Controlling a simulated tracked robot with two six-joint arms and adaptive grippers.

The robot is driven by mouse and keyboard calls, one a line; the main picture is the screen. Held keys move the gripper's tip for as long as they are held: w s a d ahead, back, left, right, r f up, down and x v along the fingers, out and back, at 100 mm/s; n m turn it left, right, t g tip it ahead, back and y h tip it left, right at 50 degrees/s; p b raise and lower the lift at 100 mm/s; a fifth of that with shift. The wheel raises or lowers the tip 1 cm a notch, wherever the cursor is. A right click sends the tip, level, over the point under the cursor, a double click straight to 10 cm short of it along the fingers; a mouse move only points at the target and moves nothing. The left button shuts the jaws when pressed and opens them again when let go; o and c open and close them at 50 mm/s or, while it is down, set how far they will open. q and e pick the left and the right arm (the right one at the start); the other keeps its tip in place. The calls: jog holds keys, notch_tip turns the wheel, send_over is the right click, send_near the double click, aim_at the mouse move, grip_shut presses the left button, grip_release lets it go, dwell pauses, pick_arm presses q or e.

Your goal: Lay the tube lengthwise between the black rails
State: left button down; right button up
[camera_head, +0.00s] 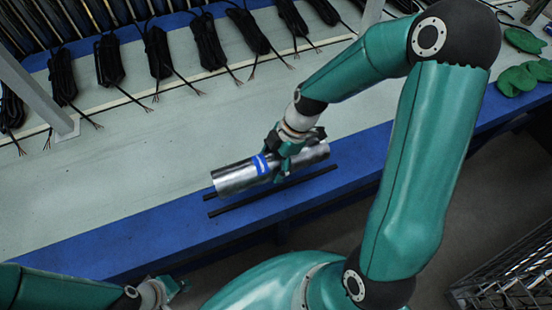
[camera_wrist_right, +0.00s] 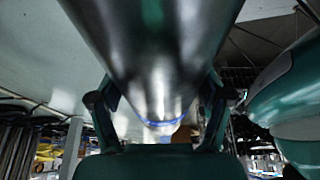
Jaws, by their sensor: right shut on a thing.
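The tube (camera_head: 235,178) is a shiny metal cylinder with a blue and white band. My right gripper (camera_head: 283,160) is shut on it near its middle. The right wrist view shows the tube (camera_wrist_right: 150,50) large between the two fingers (camera_wrist_right: 160,112). Two black rails (camera_head: 275,191) run along the blue front strip of the bench. The tube lies roughly parallel to them and covers much of the far rail; I cannot tell whether it hovers or touches. My left gripper (camera_head: 175,287) is at the bottom left, away from the tube; its opening is unclear.
The pale bench top (camera_head: 120,160) is clear behind the rails, with a blue front edge (camera_head: 110,240). Several black cable bundles (camera_head: 158,52) lie along the back. Green gloves (camera_head: 520,80) lie at the right. A metal wire rack (camera_head: 510,280) stands at the lower right.

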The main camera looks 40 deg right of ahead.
notch_tip(320, 180, down, 4)
jog(key=shift+f+b, duration=0.1)
jog(key=shift+b, duration=0.9)
jog(key=shift+f+b, duration=1)
jog(key=shift+b, duration=0.2)
jog(key=o, duration=1.8)
jog(key=shift+c, duration=0.2)
